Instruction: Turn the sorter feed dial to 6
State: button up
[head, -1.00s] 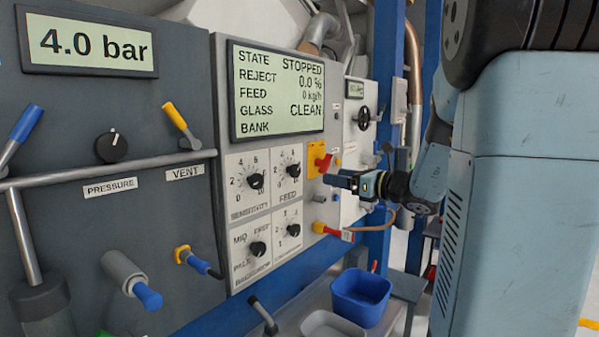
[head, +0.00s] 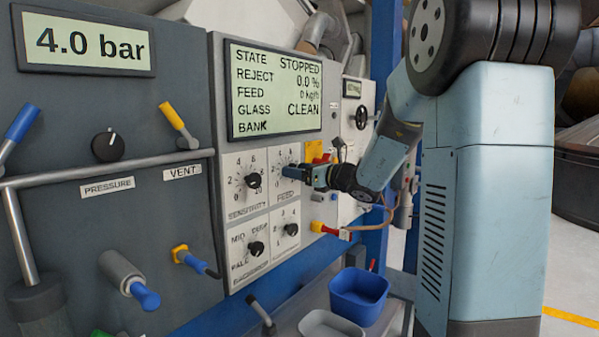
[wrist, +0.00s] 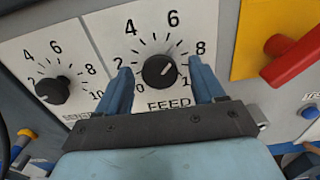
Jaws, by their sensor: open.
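The sorter feed dial (wrist: 160,71) is a round black knob on a white plate lettered FEED, with a scale of numbers around it. In the wrist view a pale mark on the knob seems to point up and right; the exact number is hard to read. My gripper (wrist: 161,76) is open, with one blue finger left and one right of the knob and gaps visible on both sides. The display (head: 277,90) reads STOPPED and feed 0 kg/h.
The sensitivity dial (wrist: 52,90) is left of the feed plate. A red handle (wrist: 292,57) on a yellow plate is close on the right. Two more dials sit below, including one at lower right (head: 291,229). A blue bin (head: 359,296) stands below.

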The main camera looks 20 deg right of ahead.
jog(key=c, duration=1)
jog(key=shift+n, duration=1.9)
jog(key=o, duration=1)
jog(key=shift+s, duration=0.1)
jog(key=v, duration=1.3)
jog(key=shift+s+d, duration=0.25)
